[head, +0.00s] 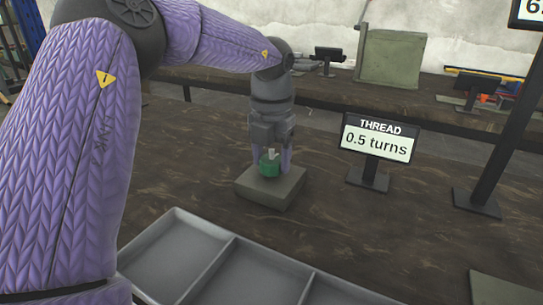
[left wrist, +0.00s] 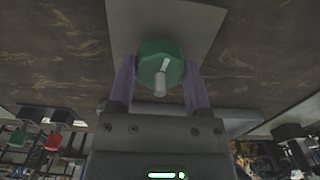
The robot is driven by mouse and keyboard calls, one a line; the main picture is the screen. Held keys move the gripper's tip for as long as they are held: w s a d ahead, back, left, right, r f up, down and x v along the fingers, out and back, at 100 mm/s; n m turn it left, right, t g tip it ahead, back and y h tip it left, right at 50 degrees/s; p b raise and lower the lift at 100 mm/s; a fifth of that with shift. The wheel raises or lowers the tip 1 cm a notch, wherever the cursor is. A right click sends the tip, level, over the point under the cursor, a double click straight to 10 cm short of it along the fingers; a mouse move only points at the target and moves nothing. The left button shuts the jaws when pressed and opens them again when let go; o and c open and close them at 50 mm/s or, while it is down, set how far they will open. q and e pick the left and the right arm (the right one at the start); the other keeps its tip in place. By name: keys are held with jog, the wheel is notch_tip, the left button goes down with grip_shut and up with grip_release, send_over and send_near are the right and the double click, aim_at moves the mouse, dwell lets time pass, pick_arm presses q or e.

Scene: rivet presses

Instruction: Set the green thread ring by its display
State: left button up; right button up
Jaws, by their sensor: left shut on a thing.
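The green thread ring (head: 270,167) sits on a grey square block (head: 256,190) on the dark table. My left gripper (head: 271,163) comes down from above and is shut on the ring, one finger on each side. In the left wrist view the green ring (left wrist: 161,62) shows between the two purple fingers, with a pale pin and white mark on it. The thread display (head: 376,140) stands on the table right of the block and reads "THREAD 0.5 turns". My right gripper is not in view.
A grey divided tray (head: 222,240) lies at the table's front. A black post on a base (head: 476,203) stands at the right, with part of another display at the top right corner. Another bench with a green-grey box (head: 390,58) is behind.

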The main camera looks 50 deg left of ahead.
aim_at(271, 159)
pick_arm(q)
jog(key=shift+n, duration=0.6)
jog(key=shift+n, duration=0.3)
jog(key=o, duration=1.3)
jog(key=shift+r, duration=0.1)
notch_tip(271, 159, up, 10)
jog(key=p, duration=0.4)
jog(key=shift+p, duration=0.3)
jog(key=shift+f, duration=0.2)
